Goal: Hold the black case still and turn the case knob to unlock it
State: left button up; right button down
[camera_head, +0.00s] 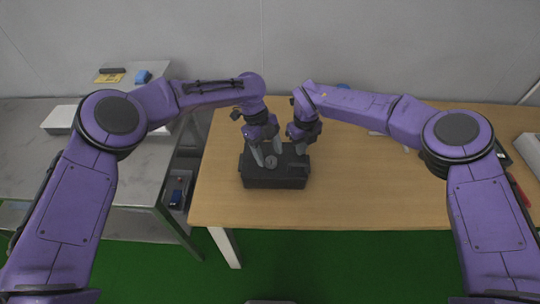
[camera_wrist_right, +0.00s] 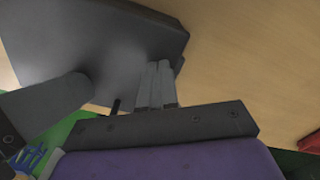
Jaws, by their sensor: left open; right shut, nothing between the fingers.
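The black case (camera_head: 275,182) sits near the front left of the wooden table. Its round grey knob (camera_head: 271,161) shows on the top. My left gripper (camera_head: 267,155) points down over the top with its fingers apart, close to the knob; contact with it cannot be told. My right gripper (camera_head: 300,150) is over the right part of the case top, its fingers closed together and empty. In the right wrist view the closed fingers (camera_wrist_right: 158,85) lie against or just above the case (camera_wrist_right: 115,40), near its edge. A rounded grey part at left there cannot be identified surely.
The wooden table (camera_head: 370,195) is clear to the right of the case. A grey metal table (camera_head: 120,160) stands at left, with a blue item (camera_head: 143,76) at its back. A red item (camera_head: 520,192) lies at the wooden table's right end.

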pick_arm(q)
jog(key=shift+x, duration=0.9)
jog(key=c, duration=1)
jog(key=shift+c, duration=0.2)
